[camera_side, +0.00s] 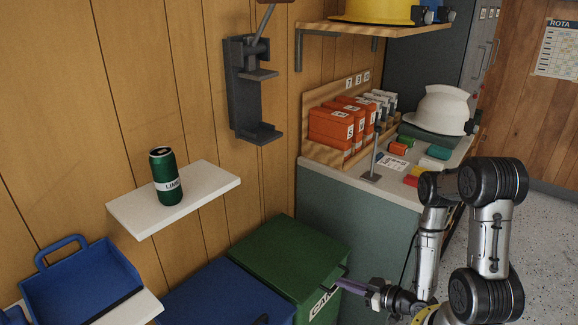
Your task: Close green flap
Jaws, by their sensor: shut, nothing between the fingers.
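A green bin (305,287) with a white label, partly readable as "CAN", stands on the floor by the wall, beside the cabinet. Its green flap (287,249) lies over the top and looks flat or nearly so; I cannot tell whether it is fully down. My gripper (342,284) is shut and empty, with its purple-grey fingers at the front right edge of the green bin. I cannot tell whether the fingertips touch the bin. My arm reaches in from the lower right.
A blue bin (225,293) stands directly left of the green one. A white shelf (208,190) with a green can (165,177) juts out above. A blue dustpan-like tray (80,283) is lower left. A grey-green cabinet (350,205) with orange boxes (330,127) stands behind.

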